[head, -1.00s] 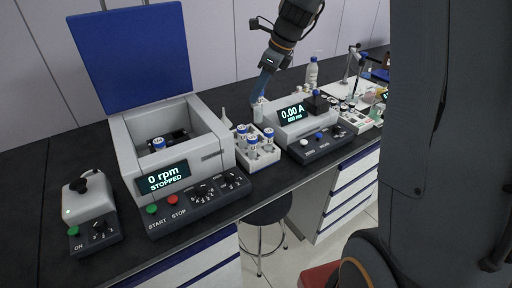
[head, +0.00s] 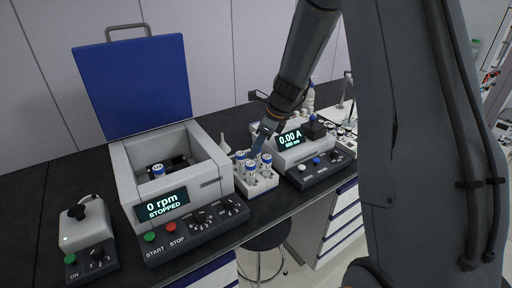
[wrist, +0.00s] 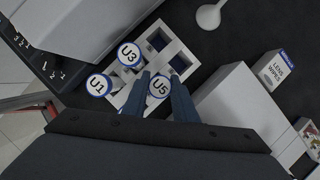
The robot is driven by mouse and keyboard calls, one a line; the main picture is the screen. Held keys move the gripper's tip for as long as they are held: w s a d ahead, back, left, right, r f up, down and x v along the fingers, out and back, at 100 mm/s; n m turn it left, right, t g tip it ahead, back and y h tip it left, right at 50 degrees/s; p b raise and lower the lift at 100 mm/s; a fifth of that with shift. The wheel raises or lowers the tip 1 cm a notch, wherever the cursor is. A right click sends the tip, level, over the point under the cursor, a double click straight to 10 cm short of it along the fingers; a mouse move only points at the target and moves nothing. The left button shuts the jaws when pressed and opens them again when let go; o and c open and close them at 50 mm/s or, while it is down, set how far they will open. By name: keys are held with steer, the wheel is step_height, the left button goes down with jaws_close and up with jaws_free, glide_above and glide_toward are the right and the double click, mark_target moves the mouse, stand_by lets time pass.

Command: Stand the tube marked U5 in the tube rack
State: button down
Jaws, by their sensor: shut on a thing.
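The tube marked U5 (wrist: 158,87) has a white top with a blue rim and stands between the fingers of my gripper (wrist: 160,95), which is shut on it. The white tube rack (wrist: 172,27) lies around and below it, with tubes U3 (wrist: 128,53) and U1 (wrist: 97,85) to its left. Empty openings show beyond U5. In the head view my gripper (head: 260,143) is low over the rack (head: 262,186), among blue-rimmed tubes. The lower end of U5 is hidden, so I cannot tell how deep it sits.
The open centrifuge (head: 215,185) stands left of the rack, with a capped tube (head: 158,170) inside. A photometer reading 0.00 A (head: 290,138) stands close on the right. A lens wipes box (wrist: 277,70) and a pale round-based item (wrist: 208,17) lie beyond the rack.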

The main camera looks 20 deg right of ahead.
steer(key=c, duration=1.4)
jaws_free()
steer(key=shift+f, duration=0.1)
steer(key=shift+c, duration=0.2)
steer(key=b+v, duration=0.3)
steer(key=v, duration=0.9)
steer(key=s+a+f+n+h, duration=0.1)
steer(key=s+f+n, duration=0.2)
steer(key=s+n, duration=0.4)
steer(key=s+a+f+n+g+h, duration=0.1)
steer(key=s+f+n, duration=0.2)
steer(key=s+n, duration=0.5)
steer(key=s+a+f+n+h, duration=0.1)
steer(key=s+a+f+n, duration=0.1)
steer(key=s+n, duration=0.5)
steer(key=f+n, duration=0.1)
steer(key=n, duration=0.1)
steer(key=shift+s+f+n+h, duration=0.2)
steer(key=shift+s+n+h, duration=0.1)
steer(key=shift+h, duration=0.1)
steer(key=shift+a, duration=0.1)
